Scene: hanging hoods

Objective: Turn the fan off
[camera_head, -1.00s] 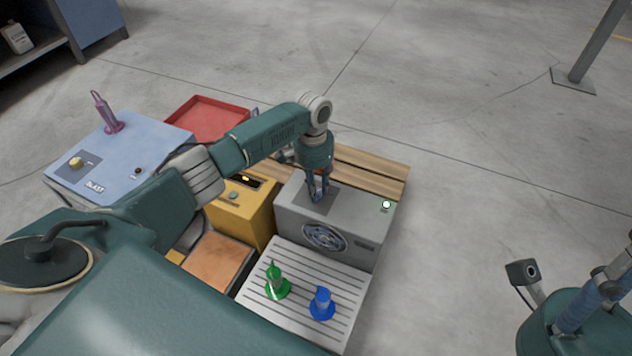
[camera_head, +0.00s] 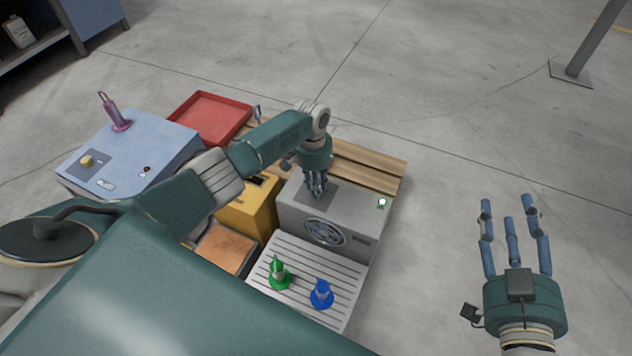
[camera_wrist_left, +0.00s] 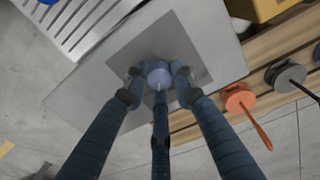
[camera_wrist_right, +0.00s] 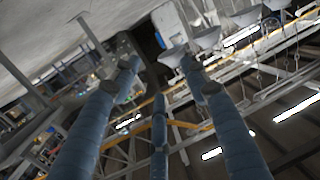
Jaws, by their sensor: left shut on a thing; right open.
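The fan is a grey box (camera_head: 345,218) with a round dark grille (camera_head: 325,232) on its front, near the middle of the head view. A small pale lamp (camera_head: 382,202) sits at its top right corner. My left gripper (camera_head: 317,190) points down onto the fan's top. In the left wrist view its three fingers are closed around a round blue-grey knob (camera_wrist_left: 158,73) on a darker square plate (camera_wrist_left: 190,45). The knob is mostly hidden in the head view. My right gripper (camera_head: 513,215) is open and empty, fingers upward, over the floor at right.
A slatted tray (camera_head: 310,270) with a green piece (camera_head: 278,272) and a blue piece (camera_head: 321,293) stands in front of the fan. A yellow box (camera_head: 250,205), blue box (camera_head: 140,150) and red tray (camera_head: 210,115) are to the left. Wooden slats (camera_head: 370,167) run behind.

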